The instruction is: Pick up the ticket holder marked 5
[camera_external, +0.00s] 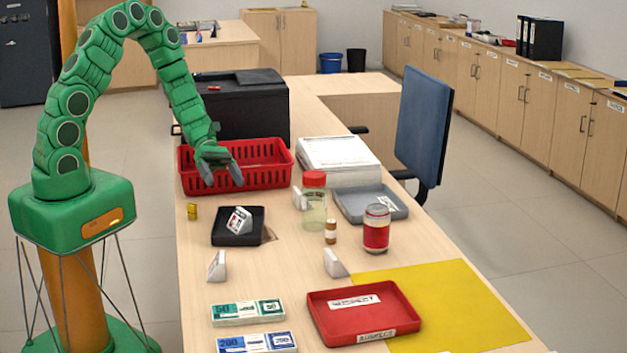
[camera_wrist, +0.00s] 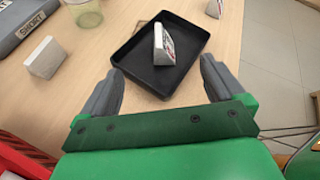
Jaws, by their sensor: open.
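Several small white wedge-shaped ticket holders stand on the counter. One holder (camera_external: 239,220) with red and dark print on its face sits in a black tray (camera_external: 221,240); in the wrist view this holder (camera_wrist: 159,44) is in the tray (camera_wrist: 183,72), ahead of my jaws. Other holders stand at the left edge (camera_external: 217,265), by the yellow mat (camera_external: 335,262) and behind the red-lidded jar (camera_external: 297,198). I cannot read a 5 on any of them. My gripper (camera_external: 221,177) is open and empty, above the red basket's front side; its jaws (camera_wrist: 160,76) point toward the tray.
The red basket (camera_external: 188,181) is behind the black tray. A red-lidded jar (camera_external: 314,205), a small brown bottle (camera_external: 330,232) and a red-labelled jar (camera_external: 376,230) stand to the right. Banknote bundles (camera_external: 247,311) and a red tray (camera_external: 402,322) lie at the front.

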